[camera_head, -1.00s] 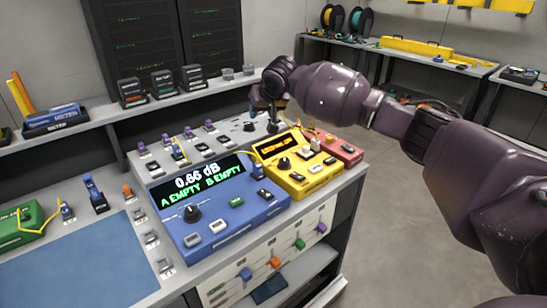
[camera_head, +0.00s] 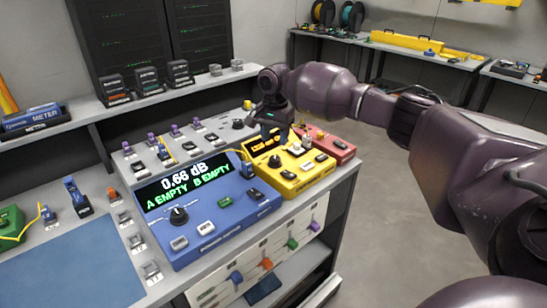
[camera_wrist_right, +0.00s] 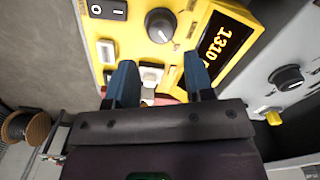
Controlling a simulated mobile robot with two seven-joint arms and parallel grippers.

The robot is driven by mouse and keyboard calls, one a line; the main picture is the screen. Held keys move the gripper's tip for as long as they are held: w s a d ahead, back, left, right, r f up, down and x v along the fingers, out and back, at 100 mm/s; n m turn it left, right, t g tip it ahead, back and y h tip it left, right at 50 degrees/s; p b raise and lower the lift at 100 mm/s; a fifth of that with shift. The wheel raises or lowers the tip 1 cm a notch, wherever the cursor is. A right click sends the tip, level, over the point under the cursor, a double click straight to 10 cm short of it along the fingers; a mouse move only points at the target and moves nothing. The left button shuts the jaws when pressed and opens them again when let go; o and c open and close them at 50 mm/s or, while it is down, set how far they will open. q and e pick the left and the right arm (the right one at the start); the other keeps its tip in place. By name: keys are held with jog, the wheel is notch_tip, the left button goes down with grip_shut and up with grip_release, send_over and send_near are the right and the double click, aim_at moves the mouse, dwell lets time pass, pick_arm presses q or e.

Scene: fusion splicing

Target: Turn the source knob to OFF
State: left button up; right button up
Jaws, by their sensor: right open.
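The yellow source box (camera_head: 312,177) stands on the bench right of the blue meter. Its dark display has orange characters, reading 1310 in the wrist view. Its round black knob (camera_head: 274,161) has a pale mark; in the right wrist view the knob (camera_wrist_right: 160,25) lies ahead of the fingertips, apart from them. My right gripper (camera_head: 272,136) hangs over the back of the yellow box, partly covering its display. In the wrist view the two blue fingers of this gripper (camera_wrist_right: 160,78) are spread, with nothing held between them. My left gripper is out of view.
The blue meter (camera_head: 215,228) reads 0.66 dB and has its own black knob (camera_head: 178,214). A red box (camera_head: 338,150) sits right of the yellow box. Behind is a grey panel with another black knob (camera_wrist_right: 288,78). Open floor lies to the right.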

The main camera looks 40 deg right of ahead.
aim_at(275, 158)
notch_tip(275, 158, down, 6)
jog(key=shift+b, duration=0.6)
jog(key=shift+f, duration=0.7)
